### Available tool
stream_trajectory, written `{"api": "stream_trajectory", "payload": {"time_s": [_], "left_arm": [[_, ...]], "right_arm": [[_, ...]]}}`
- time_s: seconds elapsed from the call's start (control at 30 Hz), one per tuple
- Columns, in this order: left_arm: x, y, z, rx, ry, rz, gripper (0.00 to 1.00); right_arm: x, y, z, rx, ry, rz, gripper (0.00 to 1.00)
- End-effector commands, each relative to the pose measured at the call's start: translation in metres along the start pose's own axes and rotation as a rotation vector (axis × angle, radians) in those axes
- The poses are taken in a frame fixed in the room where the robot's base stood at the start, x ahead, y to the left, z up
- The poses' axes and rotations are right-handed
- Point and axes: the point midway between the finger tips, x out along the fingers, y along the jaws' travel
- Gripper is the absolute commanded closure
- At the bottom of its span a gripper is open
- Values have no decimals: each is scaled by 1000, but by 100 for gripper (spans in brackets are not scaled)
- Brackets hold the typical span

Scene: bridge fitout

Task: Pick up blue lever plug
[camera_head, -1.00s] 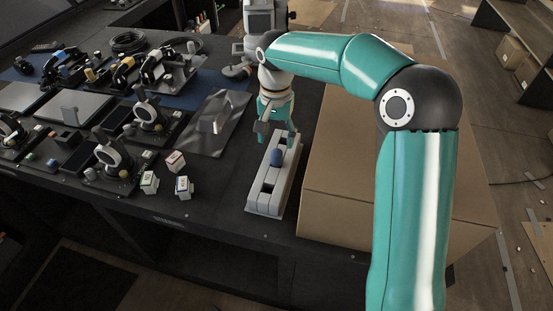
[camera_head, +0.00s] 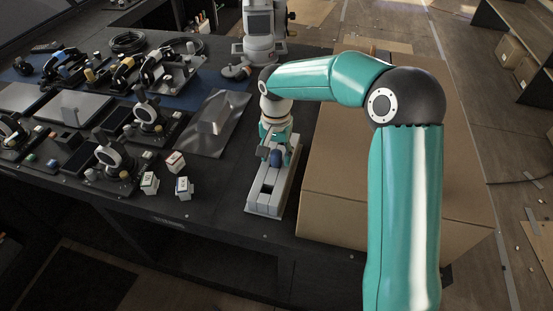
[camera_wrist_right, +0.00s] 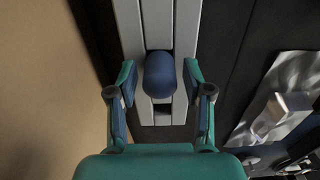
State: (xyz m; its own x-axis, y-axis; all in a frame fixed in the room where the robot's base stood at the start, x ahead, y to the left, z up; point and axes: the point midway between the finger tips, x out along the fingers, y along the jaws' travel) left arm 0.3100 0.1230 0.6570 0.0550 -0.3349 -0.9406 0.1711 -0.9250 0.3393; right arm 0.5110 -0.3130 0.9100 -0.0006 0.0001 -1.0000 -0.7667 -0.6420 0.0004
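The blue lever plug (camera_head: 276,158) is a rounded dark blue piece standing in the slot of a light grey block (camera_head: 264,199) near the table's right edge. My right gripper (camera_head: 277,146) is over it, pointing down. In the right wrist view, the blue plug (camera_wrist_right: 159,75) lies between the two fingers of the right gripper (camera_wrist_right: 158,80). The gripper is open, with a narrow gap on each side of the plug. The plug's lower part is hidden in the slot. My left gripper is not in view.
A large cardboard box (camera_head: 330,205) stands close to the right of the block. A shiny metal sheet (camera_head: 213,122) and several small white cubes (camera_head: 183,188) lie to the left. A grey machine (camera_head: 258,30) stands behind. Dark tabletop is free in front of the sheet.

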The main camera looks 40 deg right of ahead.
Motion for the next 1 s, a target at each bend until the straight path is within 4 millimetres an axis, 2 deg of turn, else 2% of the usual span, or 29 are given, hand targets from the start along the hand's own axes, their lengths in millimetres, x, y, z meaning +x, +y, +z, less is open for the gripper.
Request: {"api": "stream_trajectory", "payload": {"time_s": [0.03,0.2,0.27,0.67,0.87,1.0], "left_arm": [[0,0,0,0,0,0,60],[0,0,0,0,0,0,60],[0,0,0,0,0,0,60],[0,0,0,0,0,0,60],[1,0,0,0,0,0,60],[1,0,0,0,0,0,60]], "right_arm": [[0,0,0,0,0,0,63],[0,0,0,0,0,0,92],[0,0,0,0,0,0,100],[-5,0,-1,1,1,-1,100],[-24,0,-1,2,3,-3,100],[-49,0,-2,3,5,-4,100]]}}
